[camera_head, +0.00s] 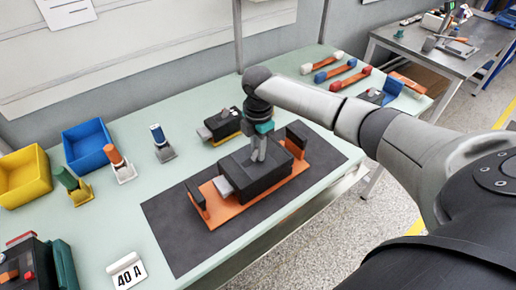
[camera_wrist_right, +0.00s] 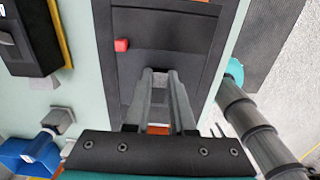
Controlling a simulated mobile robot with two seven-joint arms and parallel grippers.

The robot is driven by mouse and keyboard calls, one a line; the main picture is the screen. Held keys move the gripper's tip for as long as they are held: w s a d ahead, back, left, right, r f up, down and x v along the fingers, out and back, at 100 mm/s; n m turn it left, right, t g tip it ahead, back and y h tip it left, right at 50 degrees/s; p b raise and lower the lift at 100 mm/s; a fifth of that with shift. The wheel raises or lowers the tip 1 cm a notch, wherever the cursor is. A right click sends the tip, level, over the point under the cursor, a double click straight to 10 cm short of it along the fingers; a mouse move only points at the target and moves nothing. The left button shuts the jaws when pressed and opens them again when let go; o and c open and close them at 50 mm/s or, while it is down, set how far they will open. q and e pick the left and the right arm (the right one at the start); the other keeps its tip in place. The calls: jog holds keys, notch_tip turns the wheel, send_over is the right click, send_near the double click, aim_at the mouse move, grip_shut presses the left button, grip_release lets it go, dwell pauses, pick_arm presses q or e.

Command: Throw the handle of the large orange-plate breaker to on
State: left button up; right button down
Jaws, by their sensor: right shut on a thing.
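The large breaker (camera_head: 268,176) has a black body on an orange plate (camera_head: 222,214) and lies on a dark mat (camera_head: 172,240) on the pale green bench. My right gripper (camera_head: 258,153) points down onto the top of its body. My left gripper is in neither view.
A smaller breaker (camera_head: 222,124) on a yellow plate stands behind the mat. Fuse-like parts (camera_head: 160,142), a blue bin (camera_head: 87,146) and a yellow bin (camera_head: 24,176) stand at left. A "40 A" card (camera_head: 127,274) stands in front. Coloured links (camera_head: 335,72) lie at the back right.

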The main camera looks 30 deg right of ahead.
aim_at(253, 159)
jog(key=shift+a+r+p, duration=0.15)
jog(key=shift+r+p, duration=0.05)
jog(key=shift+p, duration=0.3)
jog(key=h+p, duration=0.1)
jog(key=a+h+p, duration=0.1)
jog(key=p, duration=0.1)
jog(key=h+p, duration=0.1)
jog(key=p, duration=0.1)
jog(key=shift+s+a+r+h, duration=0.1)
jog(key=shift+a+r+h, duration=0.2)
jog(key=shift+a+h, duration=0.1)
jog(key=shift+a+f+h+p, duration=0.1)
jog(key=shift+a+h+p, duration=0.35)
jog(key=shift+h, duration=0.55)
jog(key=shift+a+f+t+h, duration=0.2)
jog(key=shift+a+t+h, duration=0.15)
jog(key=shift+h, duration=0.45)
jog(key=shift+a+f+h+b, duration=0.2)
jog(key=shift+a+h+b, duration=0.2)
jog(key=shift+h, duration=0.5)
jog(key=shift+s+a+f+h+b, duration=0.15)
jog(key=shift+a+h+b, duration=0.1)
jog(key=shift+h+b, duration=0.45)
jog(key=shift+a+f+h+b, duration=0.15)
jog(key=shift+a+h+b, duration=0.05)
jog(key=shift+h+b, duration=0.5)
